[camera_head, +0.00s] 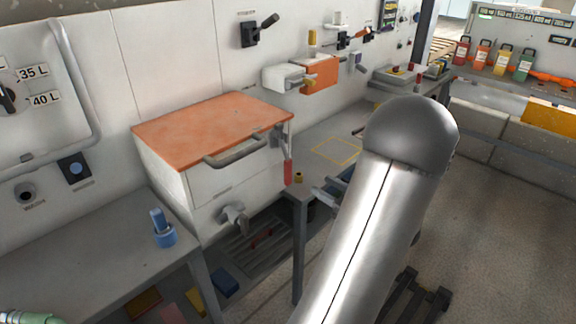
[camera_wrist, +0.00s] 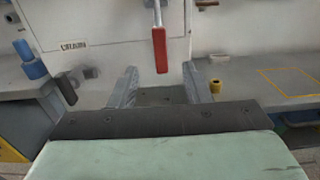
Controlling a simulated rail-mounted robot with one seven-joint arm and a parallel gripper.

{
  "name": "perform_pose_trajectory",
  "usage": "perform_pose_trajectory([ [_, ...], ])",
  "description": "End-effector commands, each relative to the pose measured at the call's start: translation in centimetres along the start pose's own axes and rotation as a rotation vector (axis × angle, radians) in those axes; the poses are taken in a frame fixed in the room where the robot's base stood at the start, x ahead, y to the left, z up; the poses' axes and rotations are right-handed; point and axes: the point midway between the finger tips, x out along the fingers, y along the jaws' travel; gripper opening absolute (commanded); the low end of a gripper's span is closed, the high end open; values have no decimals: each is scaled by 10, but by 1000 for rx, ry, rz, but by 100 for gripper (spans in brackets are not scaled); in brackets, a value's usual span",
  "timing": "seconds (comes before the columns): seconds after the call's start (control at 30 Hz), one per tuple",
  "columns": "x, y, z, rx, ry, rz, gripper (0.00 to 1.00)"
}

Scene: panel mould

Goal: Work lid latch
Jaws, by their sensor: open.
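The white box has an orange lid (camera_head: 213,128), which is down, with a grey bar handle (camera_head: 236,156) on its front edge. The latch, a metal lever with a red grip (camera_head: 288,172), hangs down at the box's right front corner. In the wrist view the red grip (camera_wrist: 159,50) hangs nearly vertical, beyond and above the gap between my fingertips. My gripper (camera_wrist: 162,88) is open and empty, apart from the grip. In the head view my arm hides most of the gripper; only finger parts show to the right of the latch.
A grey tap (camera_head: 232,217) sticks out low on the box front. A blue object (camera_head: 163,230) stands on the left bench. A small yellow piece (camera_wrist: 216,87) and a yellow outlined square (camera_head: 336,151) are on the right bench. The floor at the right is mostly clear.

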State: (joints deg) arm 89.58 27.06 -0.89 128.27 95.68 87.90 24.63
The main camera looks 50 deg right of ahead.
Motion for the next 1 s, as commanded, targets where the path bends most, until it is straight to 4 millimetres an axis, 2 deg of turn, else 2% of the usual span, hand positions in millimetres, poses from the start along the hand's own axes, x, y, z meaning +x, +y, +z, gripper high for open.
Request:
perform_pose_trajectory([
  [0.03, 12, 1, 1, 0, -1, 5, 44],
  [0.3, 72, 2, 1, 1, -1, 6, 44],
  [0.53, 116, 2, 0, 1, 1, 6, 44],
  [0.73, 135, 2, 0, -1, 1, 4, 44],
  [1.0, 140, 1, 0, -1, 1, 3, 44],
])
